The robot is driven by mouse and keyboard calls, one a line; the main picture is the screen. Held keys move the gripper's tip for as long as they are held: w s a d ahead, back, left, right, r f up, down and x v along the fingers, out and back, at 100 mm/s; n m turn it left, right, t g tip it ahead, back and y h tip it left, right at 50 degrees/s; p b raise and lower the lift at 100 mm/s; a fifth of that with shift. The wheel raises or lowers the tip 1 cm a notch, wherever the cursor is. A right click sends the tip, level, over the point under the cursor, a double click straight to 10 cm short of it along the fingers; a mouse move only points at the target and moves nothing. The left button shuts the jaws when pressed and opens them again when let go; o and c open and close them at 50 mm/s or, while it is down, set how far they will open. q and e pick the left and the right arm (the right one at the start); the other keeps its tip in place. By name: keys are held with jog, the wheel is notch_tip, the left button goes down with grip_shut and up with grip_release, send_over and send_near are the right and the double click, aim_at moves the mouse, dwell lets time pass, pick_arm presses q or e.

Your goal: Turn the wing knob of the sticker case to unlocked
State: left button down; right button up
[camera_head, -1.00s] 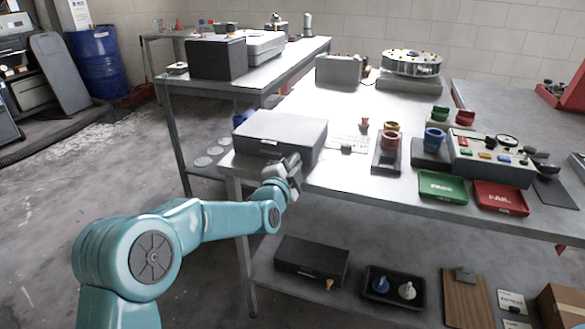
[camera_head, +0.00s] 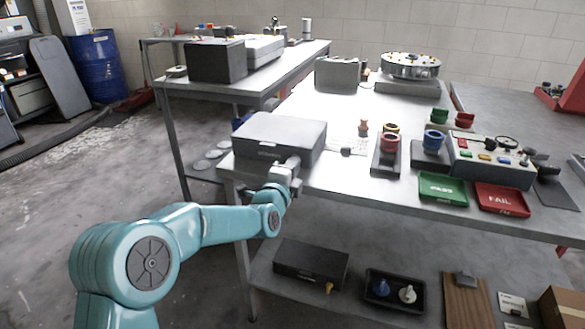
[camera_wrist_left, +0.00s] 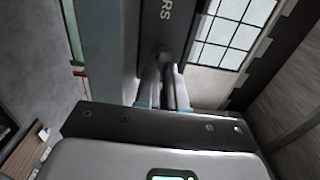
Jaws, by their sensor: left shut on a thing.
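The sticker case, a grey box with a flat lid (camera_head: 280,131), lies shut on the near left corner of the table. My left gripper (camera_head: 291,163) is at the front face of the case, near its right end. In the left wrist view, the two fingers (camera_wrist_left: 165,90) are close together against the dark case front (camera_wrist_left: 157,30), beside the white letters "RS". They are shut on the wing knob, which is mostly hidden between them, so its angle cannot be read. My right gripper is not in view.
Right of the case are a printed card (camera_head: 347,142), cup stands, a green tray (camera_head: 442,188), a red tray (camera_head: 502,198) and a control box (camera_head: 490,160). A dark case (camera_head: 311,262) and a black tray (camera_head: 394,291) lie on the lower shelf.

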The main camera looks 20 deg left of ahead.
pick_arm(q)
jog(key=c, duration=1.2)
grip_release()
